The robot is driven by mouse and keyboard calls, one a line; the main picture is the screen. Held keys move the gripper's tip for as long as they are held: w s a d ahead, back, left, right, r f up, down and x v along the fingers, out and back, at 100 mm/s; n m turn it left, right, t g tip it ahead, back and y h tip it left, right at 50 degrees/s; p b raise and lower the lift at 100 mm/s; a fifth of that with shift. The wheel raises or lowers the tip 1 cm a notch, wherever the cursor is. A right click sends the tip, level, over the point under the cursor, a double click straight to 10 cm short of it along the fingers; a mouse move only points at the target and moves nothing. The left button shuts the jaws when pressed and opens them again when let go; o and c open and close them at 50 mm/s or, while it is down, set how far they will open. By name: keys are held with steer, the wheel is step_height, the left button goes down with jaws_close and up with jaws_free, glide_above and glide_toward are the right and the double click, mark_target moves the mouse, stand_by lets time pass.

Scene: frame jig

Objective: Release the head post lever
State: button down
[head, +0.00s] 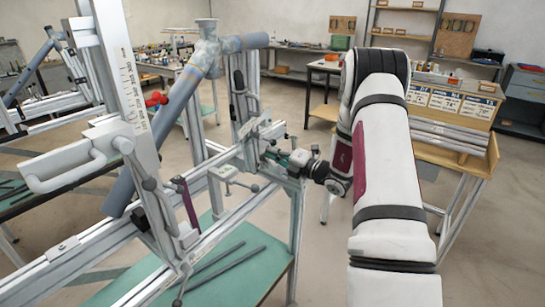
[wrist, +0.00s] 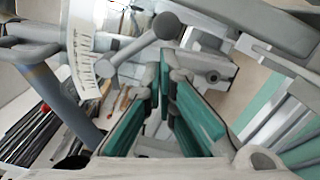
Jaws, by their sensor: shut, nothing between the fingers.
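The frame jig carries a grey tube (head: 180,100), a vertical scale post (head: 118,65) and several levers and clamps. A red-knobbed lever (head: 155,99) sits by the scale post, and a black handle (head: 239,81) stands on the rear upright. I cannot tell which one is the head post lever. My gripper (head: 272,156) is at the right end of the jig's rail, beside the clamp hardware. In the wrist view, its teal-padded fingers (wrist: 164,84) are shut and empty. A grey lever with round ends (wrist: 137,50) shows just beyond the fingertips; contact cannot be told.
The jig's aluminium rail (head: 125,258) runs above a green-topped table (head: 230,278). A white handle (head: 65,170) juts out at the left, and a purple lever (head: 187,200) hangs on the rail. A wooden bench (head: 450,155) stands behind my arm. Open floor lies at right.

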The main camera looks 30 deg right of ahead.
mark_target(272, 141)
steer(key=shift+w+d+r+n+b, duration=0.2)
steer(key=shift+d+n+b, duration=0.35)
steer(key=shift+n, duration=0.45)
steer(key=n+b, duration=0.1)
steer(key=d+r+n, duration=0.1)
steer(key=shift+w+d+r+n+b, duration=0.15)
steer(key=shift+w+n+b, duration=0.05)
steer(key=shift+n+b, duration=0.2)
steer(key=shift+r, duration=0.1)
stand_by(0.5)
